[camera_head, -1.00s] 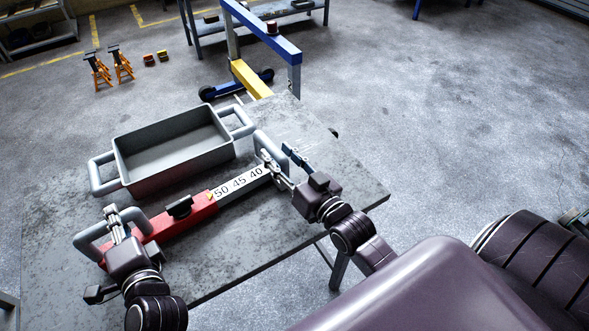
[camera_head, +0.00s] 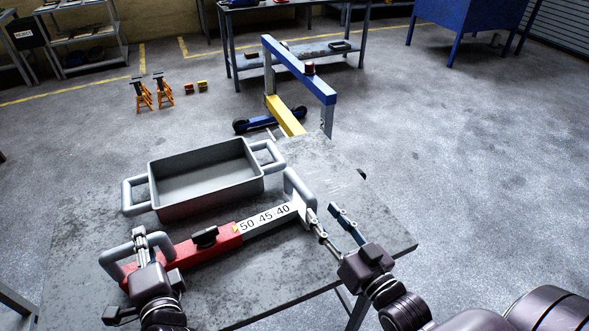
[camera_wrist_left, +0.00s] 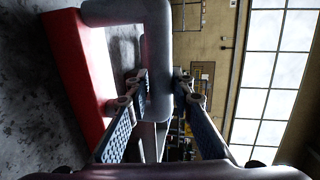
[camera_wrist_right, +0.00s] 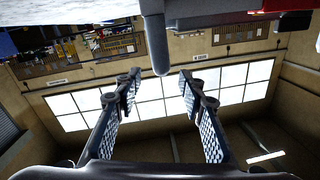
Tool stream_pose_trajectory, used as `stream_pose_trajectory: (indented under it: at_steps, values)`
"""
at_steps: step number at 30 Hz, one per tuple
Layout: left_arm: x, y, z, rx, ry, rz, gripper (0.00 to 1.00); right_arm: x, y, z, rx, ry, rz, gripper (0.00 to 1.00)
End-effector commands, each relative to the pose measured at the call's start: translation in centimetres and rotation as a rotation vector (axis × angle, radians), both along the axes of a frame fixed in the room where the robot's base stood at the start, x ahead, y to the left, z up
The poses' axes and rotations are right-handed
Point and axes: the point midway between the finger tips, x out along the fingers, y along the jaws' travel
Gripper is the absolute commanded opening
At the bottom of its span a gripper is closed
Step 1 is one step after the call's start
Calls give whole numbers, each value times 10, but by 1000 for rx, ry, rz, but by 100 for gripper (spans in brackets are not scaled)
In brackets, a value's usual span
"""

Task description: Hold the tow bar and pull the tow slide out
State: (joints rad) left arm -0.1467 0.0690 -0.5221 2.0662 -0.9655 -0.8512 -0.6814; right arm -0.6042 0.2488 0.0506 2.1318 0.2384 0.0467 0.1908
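The tow bar lies on the table, with a red body (camera_head: 190,250) and a grey handle (camera_head: 114,257) at its left end. The tow slide (camera_head: 266,221) sticks out of the body's right end, showing the marks 50, 45 and 40. Its grey end handle (camera_head: 297,187) stands at the right. My left gripper (camera_head: 139,236) is shut on the left handle, which sits between its fingers in the left wrist view (camera_wrist_left: 159,85). My right gripper (camera_head: 322,214) is open and empty, just right of the slide's handle. In the right wrist view that handle (camera_wrist_right: 154,45) is ahead of the open fingertips.
A grey tray (camera_head: 160,205) with two side handles stands on the table (camera_head: 330,255) behind the tow bar. A black knob (camera_head: 205,237) sits on the red body. A blue and yellow hoist (camera_head: 300,72) stands on the floor behind. The table is bare at the right.

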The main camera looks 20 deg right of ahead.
Motion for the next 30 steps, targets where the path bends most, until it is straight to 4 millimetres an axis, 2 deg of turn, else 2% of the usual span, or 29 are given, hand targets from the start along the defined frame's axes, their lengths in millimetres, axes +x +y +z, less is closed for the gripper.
stream_pose_trajectory:
  at_steps: [1, 4, 12, 16, 30]
  values:
    - [0, 0, -1, 0, 1, 0, 29, 0, 0, 0, 0, 0, 0, 37]
    - [0, 0, 0, 0, 0, 0, 39, 0, 0, 0, 0, 0, 0, 37]
    - [0, 0, 1, 0, -1, 0, 39, 0, 0, 0, 0, 0, 0, 37]
    - [-9, -2, 1, 0, 1, -1, 39, 0, 0, 0, 0, 0, 0, 37]
    - [-97, -15, 18, -1, 4, -1, 39, 0, 0, 0, 0, 0, 0, 37]
